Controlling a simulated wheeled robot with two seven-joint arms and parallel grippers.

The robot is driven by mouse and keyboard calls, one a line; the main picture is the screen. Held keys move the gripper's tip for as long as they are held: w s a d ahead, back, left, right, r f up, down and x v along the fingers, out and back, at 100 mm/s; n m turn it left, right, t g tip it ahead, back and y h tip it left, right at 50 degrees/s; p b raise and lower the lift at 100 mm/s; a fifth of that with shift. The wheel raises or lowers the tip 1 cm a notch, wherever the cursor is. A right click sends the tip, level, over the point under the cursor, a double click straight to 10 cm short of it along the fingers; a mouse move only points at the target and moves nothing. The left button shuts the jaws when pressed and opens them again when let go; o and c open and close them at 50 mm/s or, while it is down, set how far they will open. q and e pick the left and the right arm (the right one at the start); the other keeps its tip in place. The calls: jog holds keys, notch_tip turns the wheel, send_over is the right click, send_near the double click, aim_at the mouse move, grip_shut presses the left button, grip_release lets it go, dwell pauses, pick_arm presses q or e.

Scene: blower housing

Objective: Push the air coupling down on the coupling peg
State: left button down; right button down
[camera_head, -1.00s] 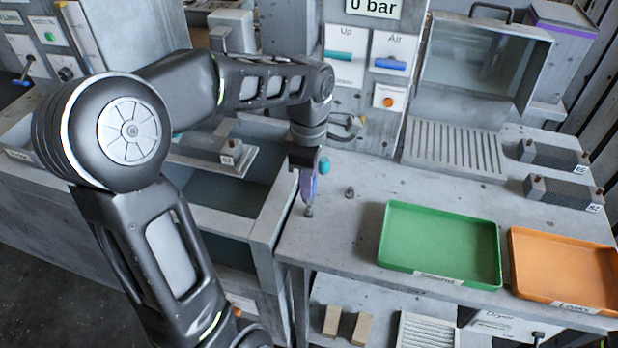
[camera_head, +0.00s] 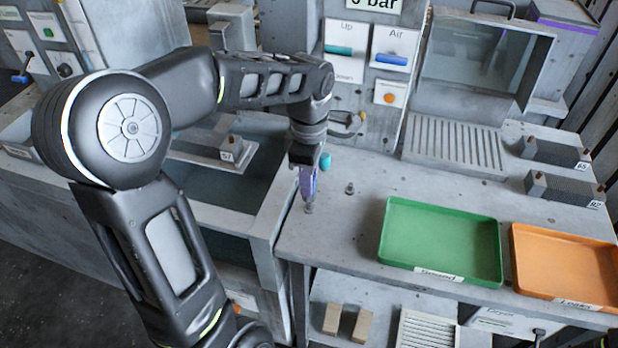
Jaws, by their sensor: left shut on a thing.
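My left gripper (camera_head: 309,190) points straight down over the near left part of the worktop, with its purple fingers close together. Below its tips is a small grey peg (camera_head: 309,208) standing on the worktop. I cannot tell whether the fingers touch it. A small teal piece (camera_head: 325,161) shows just right of the gripper. It may be part of the air coupling, but the gripper hides most of what it holds. A second short grey stud (camera_head: 349,188) stands to the right, apart from the gripper. My right gripper is not in view.
A green tray (camera_head: 391,222) and an orange tray (camera_head: 518,250) lie to the right on the worktop (camera_head: 335,235). An open sink-like basin (camera_head: 262,222) is on the left. A panel with an Up lever (camera_head: 339,50) and an Air lever (camera_head: 391,60) stands behind.

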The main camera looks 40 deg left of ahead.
pick_arm(q)
jog(key=shift+f, duration=0.1)
dwell(0.6)
jog(key=shift+f+b, duration=0.6)
jog(key=shift+b, duration=0.05)
jog(key=shift+f, duration=0.15)
jog(key=shift+f+b, duration=0.4)
jog(key=shift+b, duration=0.05)
jog(key=shift+f+b, duration=0.35)
dwell(0.9)
dwell(0.3)
jog(key=c, duration=1.1)
grip_release()
